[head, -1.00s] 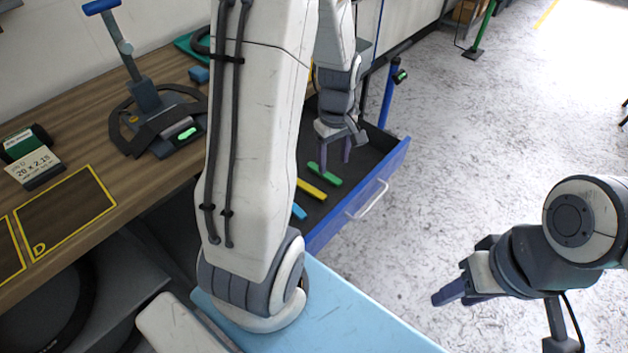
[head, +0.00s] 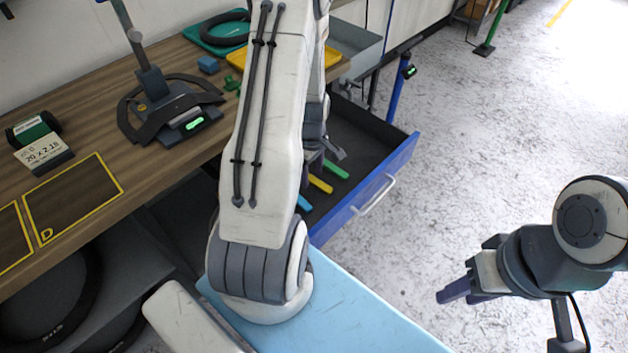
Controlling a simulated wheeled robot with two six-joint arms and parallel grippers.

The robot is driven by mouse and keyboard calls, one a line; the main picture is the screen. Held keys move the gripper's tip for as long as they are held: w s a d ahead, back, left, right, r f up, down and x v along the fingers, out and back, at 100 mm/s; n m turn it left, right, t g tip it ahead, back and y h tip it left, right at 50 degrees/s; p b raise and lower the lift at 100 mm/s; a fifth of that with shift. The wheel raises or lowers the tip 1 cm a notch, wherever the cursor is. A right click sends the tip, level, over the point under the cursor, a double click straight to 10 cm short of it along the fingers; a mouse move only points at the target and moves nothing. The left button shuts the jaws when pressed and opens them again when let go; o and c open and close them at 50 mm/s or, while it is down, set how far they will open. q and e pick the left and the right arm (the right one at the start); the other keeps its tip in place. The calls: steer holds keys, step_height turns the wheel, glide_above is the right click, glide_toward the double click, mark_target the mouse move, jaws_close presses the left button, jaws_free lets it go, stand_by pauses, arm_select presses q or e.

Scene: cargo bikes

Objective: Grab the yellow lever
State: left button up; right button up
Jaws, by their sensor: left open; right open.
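The yellow lever (head: 320,184) lies in the open blue drawer (head: 362,203), between a green lever (head: 335,169) and a blue lever (head: 304,203). My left gripper (head: 318,172) is low over the drawer beside the levers, partly hidden behind my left arm. Its fingers are largely hidden, so I cannot tell if they touch a lever. It is open. My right gripper (head: 455,294) is open and empty, over the floor at the right, away from the drawer.
A wooden workbench (head: 95,105) runs along the left, with a grey stand (head: 165,110) and a green tape box (head: 33,130) on it. A light blue surface (head: 350,310) is in front.

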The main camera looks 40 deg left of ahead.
arm_select(q)
steer(key=shift+f, duration=0.55)
steer(key=c, duration=1)
steer(key=shift+r, duration=0.15)
